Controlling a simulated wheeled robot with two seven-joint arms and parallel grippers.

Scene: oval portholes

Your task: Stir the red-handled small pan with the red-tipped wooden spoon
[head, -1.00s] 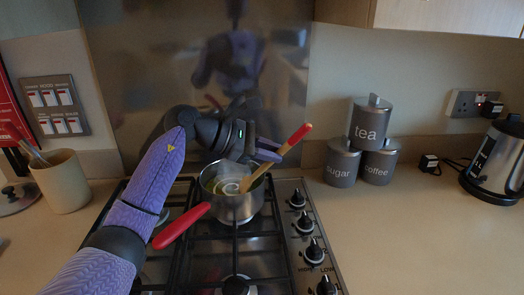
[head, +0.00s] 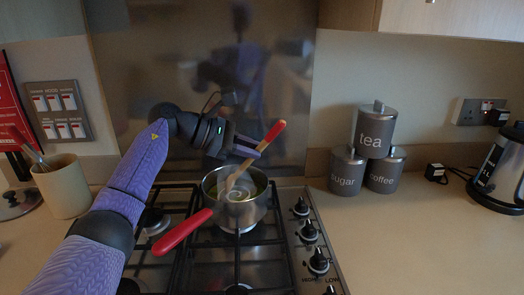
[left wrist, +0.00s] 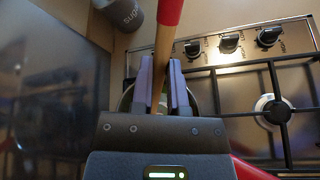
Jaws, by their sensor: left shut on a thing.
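The small steel pan (head: 240,217) with its red handle (head: 182,232) stands on the hob and holds a greenish liquid with a pale swirl. The wooden spoon (head: 241,167) has its red tip (head: 274,131) up to the right and its lower end inside the pan; the liquid partly hides that end. My left gripper (head: 250,148) is shut on the spoon's shaft, above the pan's far side. In the left wrist view the spoon (left wrist: 164,42) passes between the purple fingers (left wrist: 164,85). My right gripper is not in view.
Hob knobs (head: 309,231) line the hob's right side. Tea (head: 373,132), sugar (head: 345,172) and coffee (head: 385,172) canisters stand at the right, with a kettle (head: 500,170) beyond. A utensil pot (head: 62,187) stands at the left. The right front counter is clear.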

